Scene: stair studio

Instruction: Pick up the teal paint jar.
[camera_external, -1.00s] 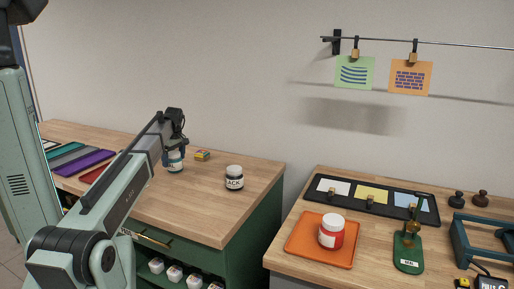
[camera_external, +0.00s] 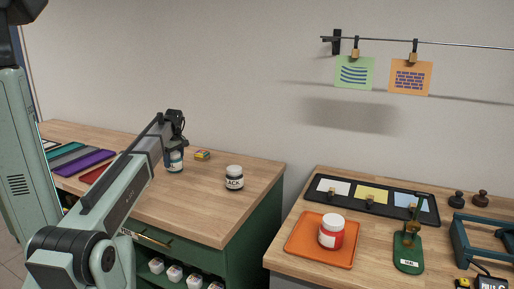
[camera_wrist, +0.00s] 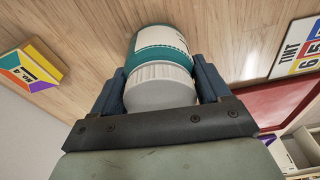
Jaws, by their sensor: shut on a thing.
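The teal paint jar (camera_wrist: 161,58) has a white lid and a teal and white label. In the wrist view it sits between the two fingers of my gripper (camera_wrist: 160,88), which are shut on it near the lid. In the outside view the jar (camera_external: 175,164) stands on the left wooden worktop, partly hidden by my gripper (camera_external: 176,148), which comes down on it from above. I cannot tell whether the jar's base touches the worktop.
A small colourful box (camera_external: 202,155) lies just right of the jar. A jar with a black label (camera_external: 234,178) stands further right on the same worktop (camera_external: 190,208). A red jar (camera_external: 331,231) stands on an orange tray (camera_external: 305,250) on the right bench.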

